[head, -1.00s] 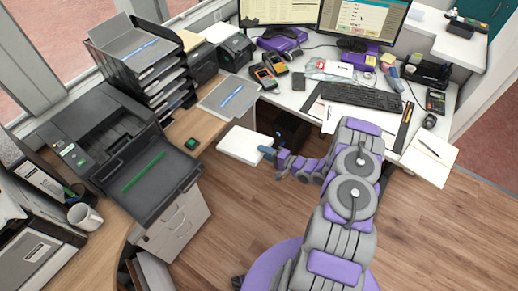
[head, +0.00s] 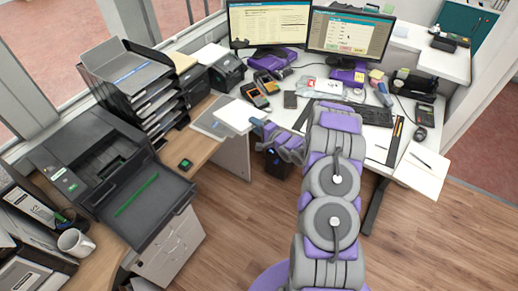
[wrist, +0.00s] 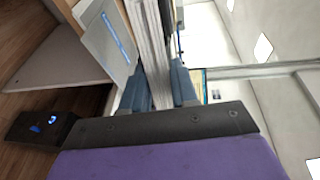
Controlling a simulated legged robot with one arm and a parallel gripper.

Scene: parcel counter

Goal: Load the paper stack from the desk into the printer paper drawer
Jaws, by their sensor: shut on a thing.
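The white paper stack (head: 238,115) is held in my gripper (head: 262,128), above the desk edge by a grey sheet with a blue label. In the wrist view the stack (wrist: 148,45) stands edge-on between my two fingers (wrist: 160,88), which are shut on it. The black printer (head: 95,160) is at the left. Its dark drawer or tray (head: 150,200), marked with a green strip, extends towards the front right. The stack is apart from the printer, to its right and farther back.
A black letter tray rack (head: 135,85) stands behind the printer. A small dark device with a green face (head: 185,164) lies on the wooden desk right of the printer. A mug (head: 75,242) is at the lower left. Monitors and a keyboard (head: 360,113) occupy the back desk.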

